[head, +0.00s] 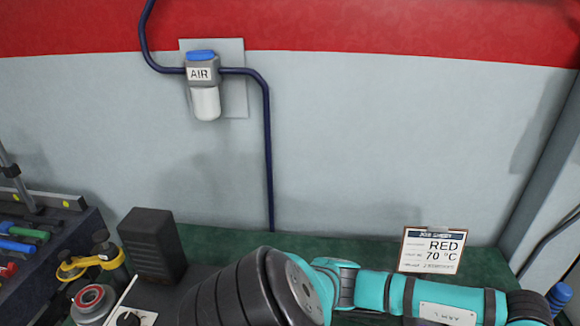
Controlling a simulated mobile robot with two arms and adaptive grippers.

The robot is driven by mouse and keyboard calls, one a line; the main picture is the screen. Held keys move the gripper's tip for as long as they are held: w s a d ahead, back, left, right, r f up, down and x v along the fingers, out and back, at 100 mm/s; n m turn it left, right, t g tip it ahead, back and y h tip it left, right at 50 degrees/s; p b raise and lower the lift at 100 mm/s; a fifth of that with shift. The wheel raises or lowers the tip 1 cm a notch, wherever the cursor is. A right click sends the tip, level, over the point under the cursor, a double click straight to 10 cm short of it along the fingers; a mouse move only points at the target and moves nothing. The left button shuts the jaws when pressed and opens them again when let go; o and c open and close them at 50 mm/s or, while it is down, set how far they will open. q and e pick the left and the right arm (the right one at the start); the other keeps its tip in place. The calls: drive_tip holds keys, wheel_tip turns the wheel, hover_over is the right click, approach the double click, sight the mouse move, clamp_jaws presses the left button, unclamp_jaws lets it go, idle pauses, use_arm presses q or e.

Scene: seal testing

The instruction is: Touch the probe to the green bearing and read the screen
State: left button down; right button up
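No green bearing shows in this view. A ring-shaped part with a red band (90,297) sits at the lower left, cut off by the frame edge; it looks like a bearing. A thin white rod (122,296) leans beside it, over a white panel with a dark knob; I cannot tell if it is the probe. No readable screen is in view. One of my teal and black arms crosses the bottom from the right and hides part of the bench. Neither gripper is in view.
A black box (152,245) stands on the green bench top (330,248), near a yellow-handled item (88,264). A tool rack (35,225) is at far left. A card reading RED 70 °C (432,251) stands right. An AIR unit (203,80) hangs on the wall.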

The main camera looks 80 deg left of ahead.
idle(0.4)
use_arm(q)
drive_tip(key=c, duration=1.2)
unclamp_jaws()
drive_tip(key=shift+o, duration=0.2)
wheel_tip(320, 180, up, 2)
drive_tip(key=shift+p, duration=0.7)
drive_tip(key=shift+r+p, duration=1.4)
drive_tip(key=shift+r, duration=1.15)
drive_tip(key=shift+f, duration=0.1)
